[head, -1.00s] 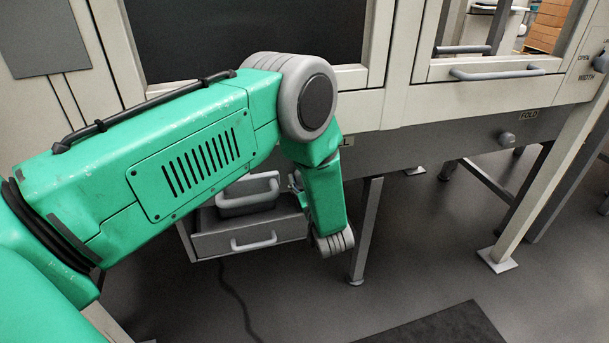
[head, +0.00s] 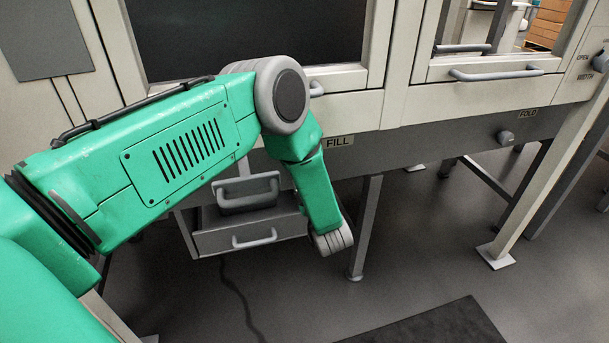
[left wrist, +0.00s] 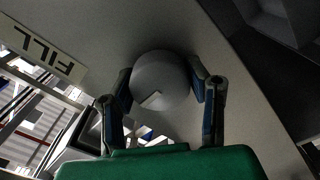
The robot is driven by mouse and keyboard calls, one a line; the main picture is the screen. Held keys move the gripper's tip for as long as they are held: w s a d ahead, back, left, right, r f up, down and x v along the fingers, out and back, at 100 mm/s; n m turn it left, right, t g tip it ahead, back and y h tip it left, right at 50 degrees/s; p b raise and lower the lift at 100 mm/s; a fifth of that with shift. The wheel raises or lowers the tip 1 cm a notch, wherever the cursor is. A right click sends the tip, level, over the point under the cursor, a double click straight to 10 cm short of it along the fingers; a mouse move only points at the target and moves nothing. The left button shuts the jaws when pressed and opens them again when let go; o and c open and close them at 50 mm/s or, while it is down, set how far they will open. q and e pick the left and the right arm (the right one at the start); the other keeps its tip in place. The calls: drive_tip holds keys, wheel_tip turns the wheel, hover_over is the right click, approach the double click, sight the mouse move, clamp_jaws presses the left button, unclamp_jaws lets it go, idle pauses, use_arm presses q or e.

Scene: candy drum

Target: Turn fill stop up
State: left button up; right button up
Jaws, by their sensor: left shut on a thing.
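The fill stop is a round grey knob (left wrist: 162,84) on the grey panel, in the left wrist view. My left gripper (left wrist: 163,88) is shut on the knob, one finger on each side. In the head view the knob and my left fingertips are hidden behind my green arm. My right gripper is in neither view.
A grey drawer unit (head: 245,237) with handles stands below the panel. The FOLD knob (head: 505,138) sits further right on the same panel. A table leg (head: 367,225) stands right of my wrist. A dark mat (head: 430,325) lies on the floor.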

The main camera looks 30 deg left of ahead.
use_arm(q)
drive_tip(key=shift+s+d+f, duration=0.1)
drive_tip(key=shift+d+f, duration=0.05)
drive_tip(key=shift+f, duration=0.1)
drive_tip(key=o, duration=1.2)
drive_tip(key=shift+r, duration=0.1)
drive_tip(key=v, duration=1.2)
drive_tip(key=shift+h, duration=0.3)
